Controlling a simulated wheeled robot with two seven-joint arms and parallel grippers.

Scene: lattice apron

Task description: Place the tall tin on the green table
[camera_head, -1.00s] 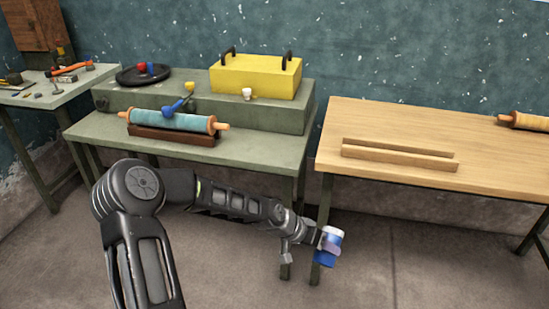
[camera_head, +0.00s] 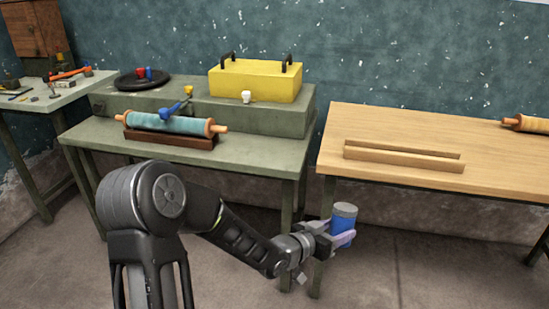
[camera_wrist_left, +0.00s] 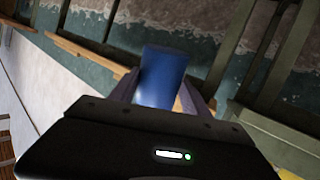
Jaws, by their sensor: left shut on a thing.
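My left gripper (camera_head: 330,238) is shut on a tall blue tin (camera_head: 342,220) with a pale top, held nearly upright in front of the gap between the two tables. The blue tin also shows in the left wrist view (camera_wrist_left: 162,78), between the two fingers. The green table (camera_head: 245,158) stands at the left, up and left of the gripper, with a raised green block (camera_head: 268,118) along its back. My right gripper is not in view.
A blue rolling pin (camera_head: 170,123) lies in a brown cradle on the green table. A yellow box (camera_head: 255,80), a white cup (camera_head: 246,97) and a black round tray (camera_head: 120,84) are on the raised block. The wooden table (camera_head: 400,125) at right bears a wooden rack (camera_head: 405,162). The green table's front right is clear.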

